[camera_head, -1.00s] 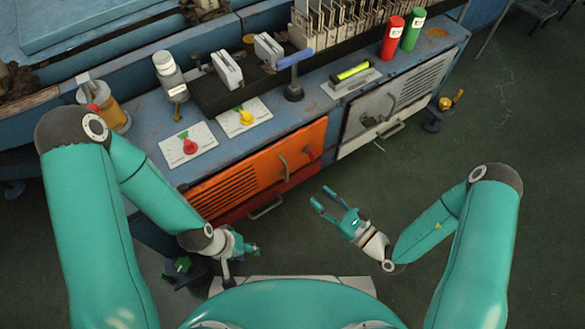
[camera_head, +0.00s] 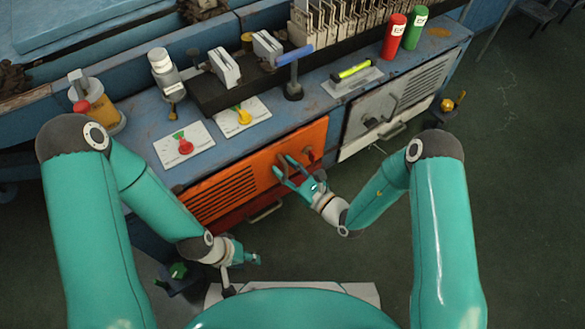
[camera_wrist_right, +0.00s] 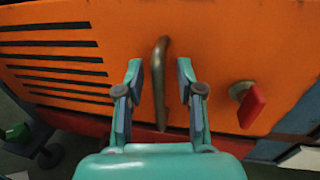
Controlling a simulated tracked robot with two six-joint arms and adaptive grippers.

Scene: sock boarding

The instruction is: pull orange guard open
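The orange guard (camera_head: 237,181) is a slotted panel on the front of the blue bench, and it looks closed. Its upright metal handle (camera_wrist_right: 160,80) stands between the two fingers of my right gripper (camera_wrist_right: 159,85) in the right wrist view. The fingers are apart, with a gap on each side of the handle. In the head view my right gripper (camera_head: 283,168) is at the guard's right half and hides most of the handle. My left gripper (camera_head: 256,258) hangs low in front of the bench, away from the guard; its finger opening is too small to judge.
A red latch knob (camera_wrist_right: 251,104) sits right of the handle on the guard. A grey slotted panel (camera_head: 398,103) is further right. Above, the bench top carries a red knob plate (camera_head: 200,133), a yellow knob plate (camera_head: 260,109) and a blue-handled lever (camera_head: 293,80).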

